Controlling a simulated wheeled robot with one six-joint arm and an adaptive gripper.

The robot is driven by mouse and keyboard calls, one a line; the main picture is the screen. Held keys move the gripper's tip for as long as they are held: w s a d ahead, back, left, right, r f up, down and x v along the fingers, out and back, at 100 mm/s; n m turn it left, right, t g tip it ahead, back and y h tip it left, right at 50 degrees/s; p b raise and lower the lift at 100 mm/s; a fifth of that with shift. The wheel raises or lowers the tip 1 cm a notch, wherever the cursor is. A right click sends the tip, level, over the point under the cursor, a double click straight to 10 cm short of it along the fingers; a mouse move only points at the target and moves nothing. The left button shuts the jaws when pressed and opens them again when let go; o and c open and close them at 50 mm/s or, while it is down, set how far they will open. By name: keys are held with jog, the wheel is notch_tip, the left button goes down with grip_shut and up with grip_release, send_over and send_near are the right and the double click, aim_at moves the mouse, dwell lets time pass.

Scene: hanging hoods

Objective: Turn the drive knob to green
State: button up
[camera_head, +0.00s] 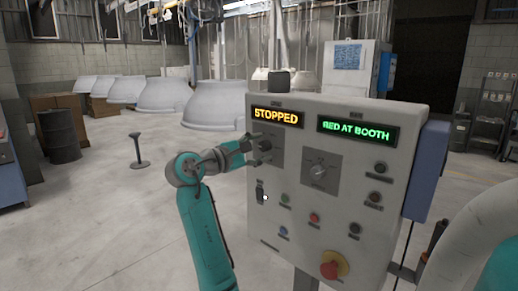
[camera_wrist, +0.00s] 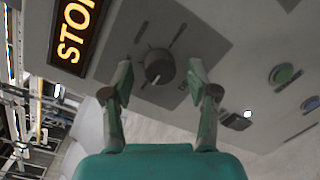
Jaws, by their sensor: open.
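A grey panel (camera_head: 290,222) carries two dark knobs. The left knob (camera_wrist: 158,66), below the amber STOPPED display (camera_head: 277,116), is partly hidden by my gripper in the head view. In the wrist view it sits on a dark plate with short marks around it, and a pale mark on the knob points to the lower left. My gripper (camera_head: 256,152) is open, with its fingertips (camera_wrist: 161,72) on either side of this knob; contact cannot be told. The right knob (camera_head: 318,172) is below the green RED AT BOOTH display (camera_head: 357,131). The small labels are unreadable.
A red mushroom button on a yellow base (camera_head: 334,265) sits low on the panel. Several small coloured buttons and a black switch (camera_head: 260,191) sit below the knobs. White hoods (camera_head: 163,96) and a dark barrel (camera_head: 59,136) stand behind.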

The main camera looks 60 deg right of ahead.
jog(key=shift+d, duration=0.15)
grip_shut()
jog(key=shift+m, duration=0.3)
jog(key=m, duration=0.5)
jog(key=shift+r, duration=0.1)
jog(key=m+t, duration=0.1)
jog(key=m, duration=0.5)
jog(key=shift+s+y, duration=0.1)
jog(key=shift+y, duration=0.2)
jog(key=m+t, duration=0.1)
jog(key=m, duration=0.5)
jog(key=shift+s, duration=0.1)
jog(key=shift+m+t, duration=0.3)
jog(key=shift+m, duration=2)
